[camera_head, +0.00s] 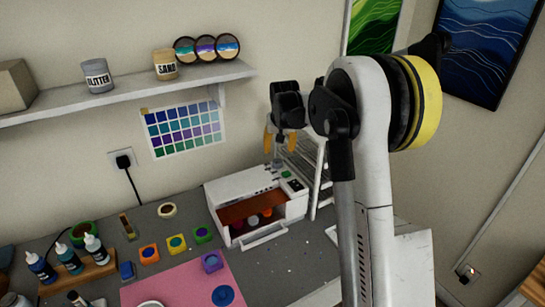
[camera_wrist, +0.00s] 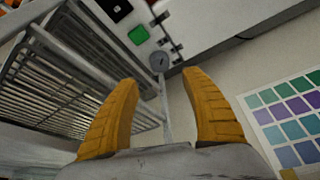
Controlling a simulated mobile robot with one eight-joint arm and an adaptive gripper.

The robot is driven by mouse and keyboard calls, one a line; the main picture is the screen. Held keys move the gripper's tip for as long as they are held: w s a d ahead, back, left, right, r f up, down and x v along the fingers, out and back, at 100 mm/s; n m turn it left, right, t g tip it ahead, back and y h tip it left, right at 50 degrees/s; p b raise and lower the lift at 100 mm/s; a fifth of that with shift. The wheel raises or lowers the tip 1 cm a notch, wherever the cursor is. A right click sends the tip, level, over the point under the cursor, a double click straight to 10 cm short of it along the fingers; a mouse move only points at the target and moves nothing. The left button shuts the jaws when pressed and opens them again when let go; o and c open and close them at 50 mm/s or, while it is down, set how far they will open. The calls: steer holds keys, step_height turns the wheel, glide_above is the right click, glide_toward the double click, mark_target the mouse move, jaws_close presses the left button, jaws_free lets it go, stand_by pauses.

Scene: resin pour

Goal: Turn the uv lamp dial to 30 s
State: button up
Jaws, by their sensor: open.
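The UV lamp (camera_head: 246,186) is a white box with an orange window on the grey worktop. Its top carries a green square (camera_wrist: 138,35) and a black panel. A small round grey dial (camera_wrist: 159,62) with a dark mark shows in the wrist view, near the box edge. The setting it points to is too small to read. My gripper (camera_head: 280,146) is above the back of the lamp. In the wrist view, the orange fingers of my gripper (camera_wrist: 161,80) are spread apart, with the dial just beyond and between their tips. No contact with the dial is visible.
A wire rack (camera_wrist: 60,75) stands close beside the lamp. A colour chart (camera_head: 185,129) hangs on the wall behind. A shelf (camera_head: 130,91) with jars is above left. Paint pots, bottles and a pink mat (camera_head: 170,285) occupy the worktop at front left.

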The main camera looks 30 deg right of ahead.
mark_target(278, 161)
steer(key=b+x, duration=0.1)
steer(key=x, duration=0.8)
steer(key=c, duration=1.2)
